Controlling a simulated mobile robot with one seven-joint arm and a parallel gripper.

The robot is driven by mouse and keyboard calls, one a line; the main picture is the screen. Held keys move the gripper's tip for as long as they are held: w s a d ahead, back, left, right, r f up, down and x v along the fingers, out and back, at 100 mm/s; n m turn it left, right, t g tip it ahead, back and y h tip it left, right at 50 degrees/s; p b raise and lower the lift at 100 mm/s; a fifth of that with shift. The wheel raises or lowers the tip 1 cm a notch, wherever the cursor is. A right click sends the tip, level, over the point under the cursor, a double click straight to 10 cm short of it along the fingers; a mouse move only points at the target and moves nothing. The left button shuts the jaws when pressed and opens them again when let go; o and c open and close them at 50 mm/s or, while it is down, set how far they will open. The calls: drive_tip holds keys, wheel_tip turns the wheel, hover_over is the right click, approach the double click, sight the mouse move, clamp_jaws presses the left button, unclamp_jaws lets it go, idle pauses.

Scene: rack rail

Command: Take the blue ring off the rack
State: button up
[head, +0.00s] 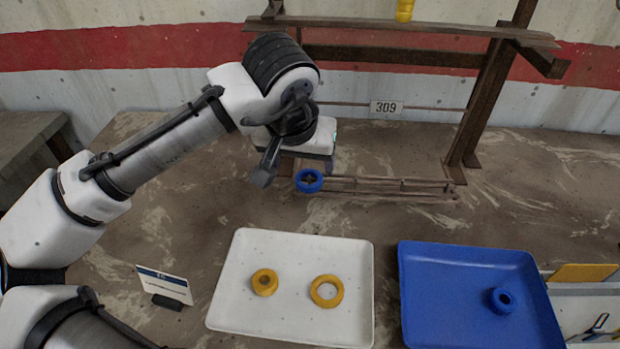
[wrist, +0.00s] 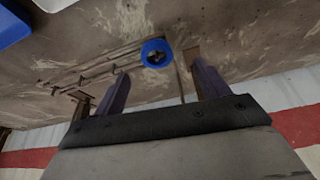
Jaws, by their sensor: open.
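A blue ring (head: 309,188) is at the left end of the low rail of the brown rack (head: 486,95). In the wrist view the blue ring (wrist: 146,52) shows between and beyond the two fingertips, with a dark rack part visible through its hole. My gripper (head: 296,172) is open and empty above and around the ring's place in the head view. In the wrist view my gripper (wrist: 160,72) has its fingers spread to either side of the ring. I cannot tell how far the fingertips are from it. Part of the rack's left side is hidden behind my arm.
A white tray (head: 235,308) with two yellow rings (head: 264,291) stands in front. A blue tray (head: 440,300) to its right holds another blue ring (head: 494,303). A yellow piece (head: 404,12) is on the upper rack. A small label card (head: 165,284) stands left.

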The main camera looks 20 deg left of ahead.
sight(309, 178)
drive_tip(key=shift+d+p+x, duration=0.2)
drive_tip(key=shift+x, duration=1.3)
drive_tip(key=shift+d+p+x, duration=0.15)
drive_tip(key=shift+p+x, duration=0.05)
drive_tip(key=shift+x, duration=1.25)
drive_tip(key=shift+w, duration=0.1)
drive_tip(key=c, duration=1.1)
drive_tip(key=shift+o, duration=0.2)
drive_tip(key=shift+r, duration=0.1)
